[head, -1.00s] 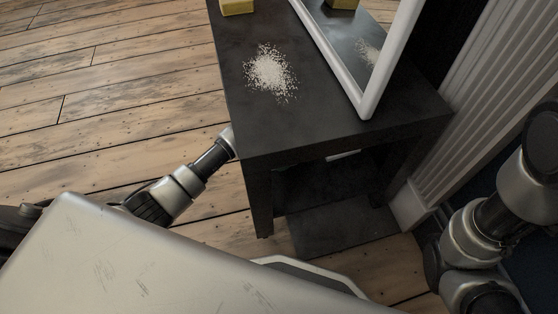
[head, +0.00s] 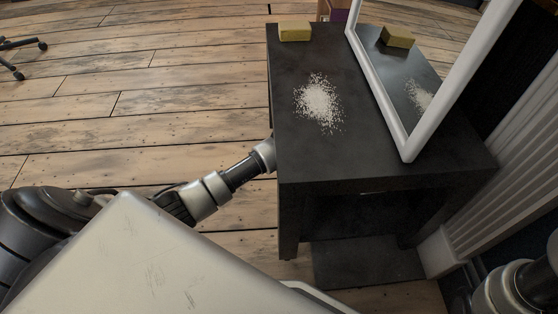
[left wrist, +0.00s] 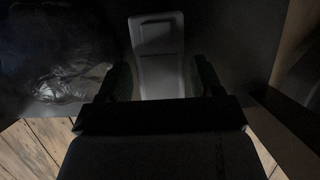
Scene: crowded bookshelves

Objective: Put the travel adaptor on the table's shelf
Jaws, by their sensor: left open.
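The black table (head: 380,160) stands right of centre in the head view, with a dark, shaded space under its top. My left arm reaches to the table's left side, and its gripper is hidden there by the table. In the left wrist view my left gripper (left wrist: 163,82) is open, with a dark finger on each side of a pale grey, blocky item, likely the travel adaptor (left wrist: 160,50). The adaptor appears to lie on a dark surface, likely the table's shelf (left wrist: 230,35). Finger contact cannot be told. My right gripper is out of view.
A yellow sponge (head: 295,31), white powder (head: 319,101) and a white-framed mirror (head: 410,140) are on the tabletop. A crumpled, shiny dark item (left wrist: 60,75) lies left of the gripper in the left wrist view. The wooden floor (head: 130,130) left of the table is open.

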